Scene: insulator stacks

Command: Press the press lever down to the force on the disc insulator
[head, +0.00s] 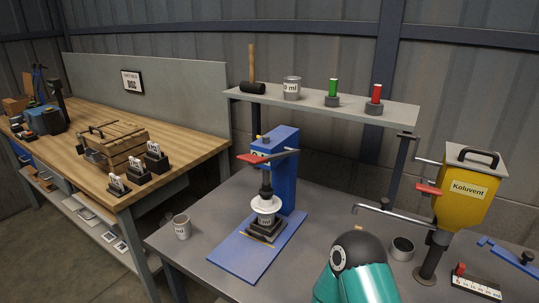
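The blue press (286,170) stands on the grey workbench, on a blue base plate (238,258). Its press lever (283,154) is a grey bar, roughly level, with a red handle (253,158) at its left end. A white disc insulator (267,204) sits below the dark ram, on a dark labelled block (264,231). I cannot tell whether the ram touches the insulator. A teal and black part of one of my arms shows at the bottom, right of the press. Neither of my grippers is in view.
A shelf (340,107) behind holds a mallet (252,88), a cup (292,88), and green (333,92) and red (376,98) handled pieces. A cup (182,227) stands left of the press. A yellow dispenser (468,196) stands right. A wooden bench (180,135) is at left.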

